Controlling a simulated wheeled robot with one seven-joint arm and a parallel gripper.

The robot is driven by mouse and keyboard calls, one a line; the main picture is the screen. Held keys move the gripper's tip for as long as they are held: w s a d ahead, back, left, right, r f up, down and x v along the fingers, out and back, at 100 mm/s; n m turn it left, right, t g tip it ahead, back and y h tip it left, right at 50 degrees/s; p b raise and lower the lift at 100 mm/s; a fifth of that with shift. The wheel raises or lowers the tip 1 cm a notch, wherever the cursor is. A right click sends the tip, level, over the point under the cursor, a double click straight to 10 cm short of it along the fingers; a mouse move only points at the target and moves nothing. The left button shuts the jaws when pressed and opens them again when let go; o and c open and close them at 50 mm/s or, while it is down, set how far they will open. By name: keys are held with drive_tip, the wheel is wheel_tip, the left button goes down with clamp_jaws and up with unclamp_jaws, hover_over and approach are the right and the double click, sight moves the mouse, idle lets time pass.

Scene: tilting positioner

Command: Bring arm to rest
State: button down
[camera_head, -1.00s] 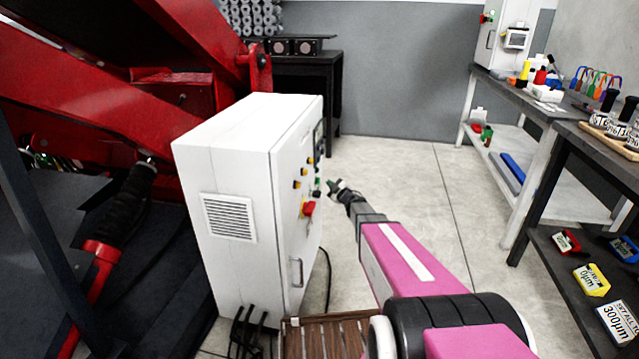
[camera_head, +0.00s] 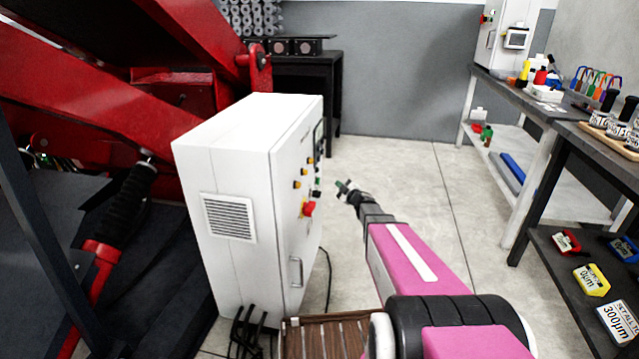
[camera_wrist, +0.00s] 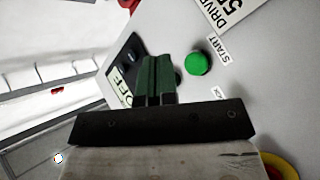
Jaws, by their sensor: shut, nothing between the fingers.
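My gripper (camera_head: 343,187) is at the end of my pink arm, just right of the white control cabinet's panel side and a small gap from it. In the wrist view the dark green fingers (camera_wrist: 157,80) are together and empty. They point at the panel near a round green button (camera_wrist: 198,63) labelled START. A dark selector plate (camera_wrist: 125,65) with an OFF label is behind the fingers and partly hidden by them. In the head view the cabinet (camera_head: 235,190) stands upright, with a red emergency stop (camera_head: 308,209) on its panel.
A large red tilting machine (camera_head: 120,110) fills the left. A wooden slatted platform (camera_head: 325,335) is at the cabinet's foot. Workbenches (camera_head: 535,110) with tools and bottles line the right. Open floor (camera_head: 400,180) lies between the cabinet and the benches.

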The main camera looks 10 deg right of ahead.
drive_tip(key=s+d+f+m+g+h, duration=0.1)
drive_tip(key=s+d+m+g+h, duration=0.15)
drive_tip(key=s+m+h, duration=0.3)
drive_tip(key=s+d+f+m+g+h, duration=0.2)
drive_tip(key=s+m+g+h, duration=0.25)
drive_tip(key=s+m, duration=0.2)
drive_tip(key=s+a+m+g, duration=0.1)
drive_tip(key=s+a+g, duration=0.1)
drive_tip(key=s, duration=0.6)
drive_tip(key=s+a+m+g+y, duration=0.1)
drive_tip(key=s+g, duration=0.3)
drive_tip(key=s, duration=0.4)
drive_tip(key=s+a+f+m+g, duration=0.1)
drive_tip(key=s+a+g, duration=0.2)
drive_tip(key=s, duration=0.5)
drive_tip(key=shift+s+a+g+y, duration=0.2)
drive_tip(key=shift+a+g+y, duration=0.05)
drive_tip(key=shift+g+y, duration=0.15)
